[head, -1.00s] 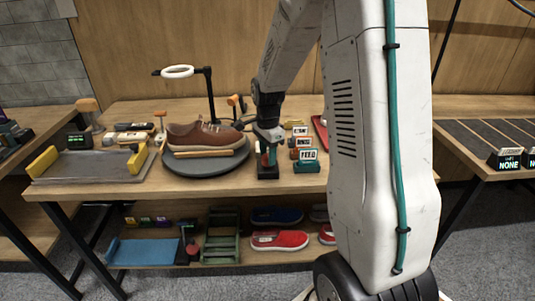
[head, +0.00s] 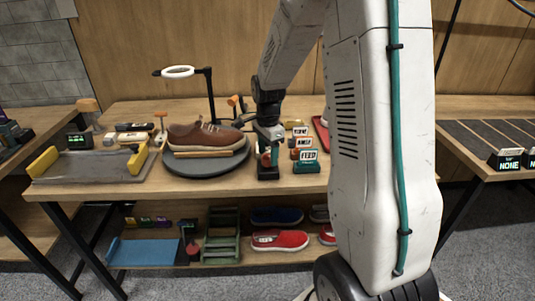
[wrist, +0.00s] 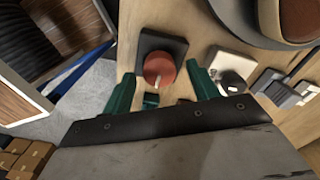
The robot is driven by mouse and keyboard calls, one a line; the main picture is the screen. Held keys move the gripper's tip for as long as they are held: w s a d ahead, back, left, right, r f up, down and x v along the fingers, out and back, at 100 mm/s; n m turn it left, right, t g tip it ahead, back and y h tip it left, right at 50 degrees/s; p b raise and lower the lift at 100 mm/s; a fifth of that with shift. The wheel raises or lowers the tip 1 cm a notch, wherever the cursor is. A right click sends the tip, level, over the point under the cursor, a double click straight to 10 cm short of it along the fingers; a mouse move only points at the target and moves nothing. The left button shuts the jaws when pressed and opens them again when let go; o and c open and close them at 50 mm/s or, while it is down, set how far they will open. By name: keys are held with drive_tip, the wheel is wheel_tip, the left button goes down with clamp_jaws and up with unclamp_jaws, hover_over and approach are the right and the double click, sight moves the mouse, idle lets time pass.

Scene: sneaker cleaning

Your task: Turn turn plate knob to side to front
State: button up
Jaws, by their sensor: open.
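The turn plate (head: 232,168) is a round grey disc on the table and bears a brown sneaker (head: 200,135) with a pale sole. Its knob (wrist: 158,66) is round and red with a white pointer mark, on a dark square base. In the head view, the dark base (head: 268,173) stands just right of the plate, and my gripper largely hides the knob. My gripper (wrist: 164,77) is open, its green fingers on either side of the knob in the wrist view. I cannot tell whether they touch it. My gripper (head: 268,150) also shows above the base in the head view.
Several small labelled signs, one reading FEED (head: 308,156), stand close right of the gripper. A grey tray (head: 90,166) with yellow ends lies at left. More shoes, including a red one (head: 280,240), lie on the lower shelf.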

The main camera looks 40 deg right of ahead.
sight(268, 157)
wheel_tip(268, 157, up, 7)
drive_tip(key=shift+r, duration=0.1)
idle(0.7)
drive_tip(key=shift+s+a+n, duration=0.1)
drive_tip(key=shift+s+n, duration=0.15)
drive_tip(key=shift+n, duration=0.55)
drive_tip(key=s+a+r+n, duration=0.3)
drive_tip(key=s+a+n, duration=0.2)
drive_tip(key=s, duration=0.4)
drive_tip(key=s+a+r+n+t, duration=0.1)
drive_tip(key=s+a+r+n, duration=0.2)
drive_tip(key=s+a+n, duration=0.3)
drive_tip(key=s+a+r+n, duration=0.4)
drive_tip(key=s+a+n, duration=0.1)
drive_tip(key=s, duration=0.7)
drive_tip(key=shift+a+n, duration=0.4)
drive_tip(key=shift+n, duration=0.5)
